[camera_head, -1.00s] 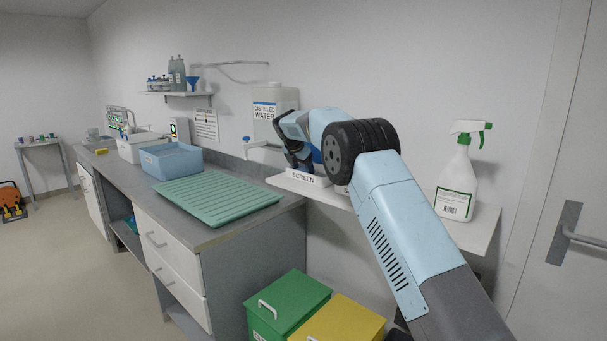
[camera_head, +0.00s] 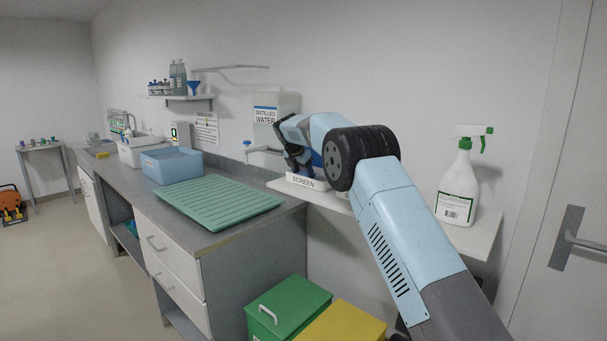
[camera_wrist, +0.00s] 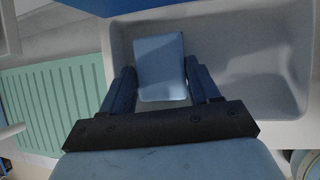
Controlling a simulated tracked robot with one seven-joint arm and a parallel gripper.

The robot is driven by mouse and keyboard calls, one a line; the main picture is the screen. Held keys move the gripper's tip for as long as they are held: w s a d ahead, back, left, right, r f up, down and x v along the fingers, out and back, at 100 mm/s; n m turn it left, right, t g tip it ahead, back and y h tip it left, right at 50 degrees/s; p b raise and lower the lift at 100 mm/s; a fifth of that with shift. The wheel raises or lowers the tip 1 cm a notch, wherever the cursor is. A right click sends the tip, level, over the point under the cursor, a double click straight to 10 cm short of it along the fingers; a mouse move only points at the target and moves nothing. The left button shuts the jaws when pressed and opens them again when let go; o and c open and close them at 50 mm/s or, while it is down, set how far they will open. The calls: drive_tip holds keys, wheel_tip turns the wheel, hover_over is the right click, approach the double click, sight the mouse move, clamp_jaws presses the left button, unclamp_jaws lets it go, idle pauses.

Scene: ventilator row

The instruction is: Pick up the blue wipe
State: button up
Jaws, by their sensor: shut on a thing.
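The blue wipe (camera_wrist: 160,62) shows in the wrist view as a pale blue, roughly rectangular piece between the two dark fingers of my gripper (camera_wrist: 160,76). The fingers are shut on it. Below and around it is a grey open bin (camera_wrist: 270,62) with raised walls. Whether the wipe touches the bin floor I cannot tell. In the head view my gripper (camera_head: 291,150) points down at the small wall shelf, beside a white label reading SCREEN (camera_head: 304,181). My arm hides most of what stands there, and the wipe cannot be made out in that view.
A white spray bottle (camera_head: 459,187) stands at the shelf's right end. A distilled water container (camera_head: 285,108) is on the wall behind. A green ribbed mat (camera_head: 220,204) lies on the counter to the left. Green (camera_head: 287,303) and yellow (camera_head: 345,322) bins stand below.

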wheel_tip(320, 180, up, 2)
drive_tip(key=shift+r, duration=0.15)
drive_tip(key=s+d+r, duration=0.4)
drive_tip(key=s+r, duration=0.6)
drive_tip(key=s, duration=0.3)
drive_tip(key=shift+s, duration=0.2)
drive_tip(key=shift+d, duration=0.1)
drive_tip(key=o, duration=0.5)
drive_tip(key=c, duration=0.4)
drive_tip(key=shift+s, duration=0.1)
